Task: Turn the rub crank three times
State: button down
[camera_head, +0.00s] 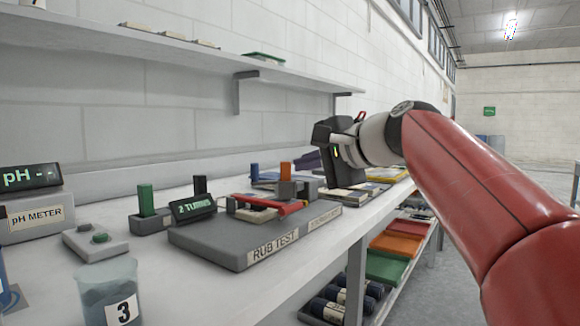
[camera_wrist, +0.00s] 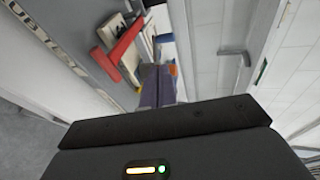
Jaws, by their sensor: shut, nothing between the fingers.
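The rub test device is a flat grey base (camera_head: 215,243) labelled RUB TEST on the bench. A red bar (camera_head: 290,208), seemingly the crank, lies across it; it shows as a red L shape in the wrist view (camera_wrist: 118,52). An orange upright peg (camera_head: 285,169) stands by a grey block behind the bar. A small dark display (camera_head: 193,208) on the device appears to read 2 TURNS. My gripper (camera_head: 308,160) is shut and empty, its purple fingers (camera_wrist: 157,88) together, above and behind the crank. I see no clear contact with the crank.
A green peg (camera_head: 146,199) in a dark holder, a pH meter (camera_head: 35,214), a grey button box (camera_head: 96,241) and a beaker marked 3 (camera_head: 109,292) stand to the left. A wall shelf (camera_head: 180,46) runs above. Coloured trays (camera_head: 397,244) sit below the bench.

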aim_at(258, 172)
jog(key=x, duration=0.4)
jog(key=p+x, duration=0.1)
jog(key=x, duration=0.3)
jog(key=r+x, duration=0.1)
jog(key=x, duration=0.3)
